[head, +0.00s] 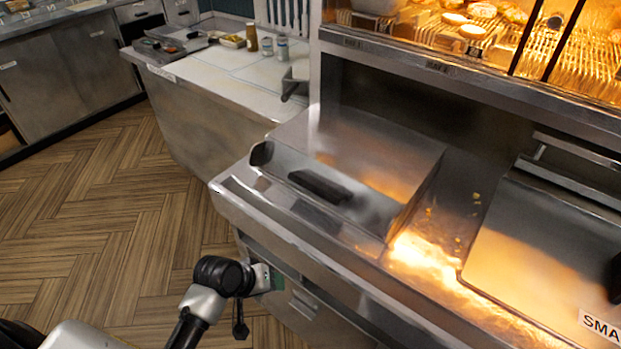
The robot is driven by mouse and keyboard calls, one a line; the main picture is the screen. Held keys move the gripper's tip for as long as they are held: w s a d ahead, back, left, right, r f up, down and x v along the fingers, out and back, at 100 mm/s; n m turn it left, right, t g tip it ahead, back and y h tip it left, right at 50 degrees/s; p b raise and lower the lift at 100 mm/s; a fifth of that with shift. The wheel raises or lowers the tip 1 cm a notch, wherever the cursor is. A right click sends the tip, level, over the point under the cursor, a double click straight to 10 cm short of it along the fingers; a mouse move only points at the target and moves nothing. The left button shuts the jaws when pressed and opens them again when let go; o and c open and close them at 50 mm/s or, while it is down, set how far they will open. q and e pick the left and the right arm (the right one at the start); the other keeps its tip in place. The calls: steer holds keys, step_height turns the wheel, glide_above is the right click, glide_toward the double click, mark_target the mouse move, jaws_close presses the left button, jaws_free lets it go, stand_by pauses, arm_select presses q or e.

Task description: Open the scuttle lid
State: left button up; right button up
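A sloped stainless steel lid (385,145) sits closed in the counter at the centre of the head view. A black bar handle (320,187) is on its front face. I take it as the scuttle lid, but no label confirms this. My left arm comes in from the lower left. Its gripper (264,279) is in front of the range's front panel, below and left of the handle and apart from it. The fingers are too small and dark to tell whether they are open. My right gripper is not in view.
A second metal lid (545,250) with a label reading "SMA" is at right, cut off by the edge. Lit crumbs lie on the counter (430,265) between the lids. A heated glass cabinet (480,30) is above. The wooden floor (110,220) at left is clear.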

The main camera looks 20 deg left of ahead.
arm_select(q)
steer(key=w+r+n+t+h, duration=0.15)
steer(key=w+r, duration=0.25)
steer(key=r, duration=0.5)
steer(key=n+t+h, duration=0.3)
steer(key=n+h, duration=0.1)
steer(key=n, duration=0.1)
glide_toward(307, 187)
steer(key=p+x, duration=0.2)
steer(key=x, duration=0.8)
steer(key=shift+w+d+f, duration=0.15)
steer(key=shift+w+d, duration=0.1)
steer(key=shift+d, duration=0.05)
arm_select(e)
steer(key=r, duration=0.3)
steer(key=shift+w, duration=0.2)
arm_select(q)
steer(key=shift+c, duration=0.3)
jaws_close()
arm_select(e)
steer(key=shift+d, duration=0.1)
